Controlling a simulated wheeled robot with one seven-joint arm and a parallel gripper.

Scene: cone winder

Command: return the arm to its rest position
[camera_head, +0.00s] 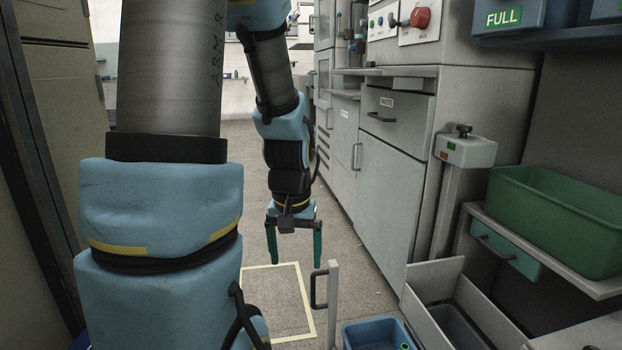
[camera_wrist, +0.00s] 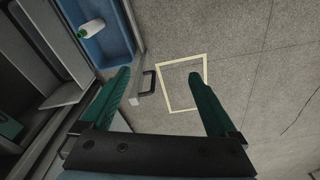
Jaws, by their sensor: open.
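My gripper (camera_head: 294,245) hangs from my raised blue arm near the middle of the head view, pointing down over the floor. Its two green fingers are apart with nothing between them. The wrist view shows the same open gripper (camera_wrist: 162,90). Below it the floor carries a pale yellow rectangle outline (camera_head: 314,318), which also shows beyond the fingers in the wrist view (camera_wrist: 183,64).
An upright plate with a dark handle (camera_head: 321,288) stands close right of the gripper. A blue bin (camera_head: 362,336) holds a white item with a green end (camera_wrist: 92,30). Grey cabinets (camera_head: 385,190) and a green tray (camera_head: 560,215) line the right. Floor beyond is clear.

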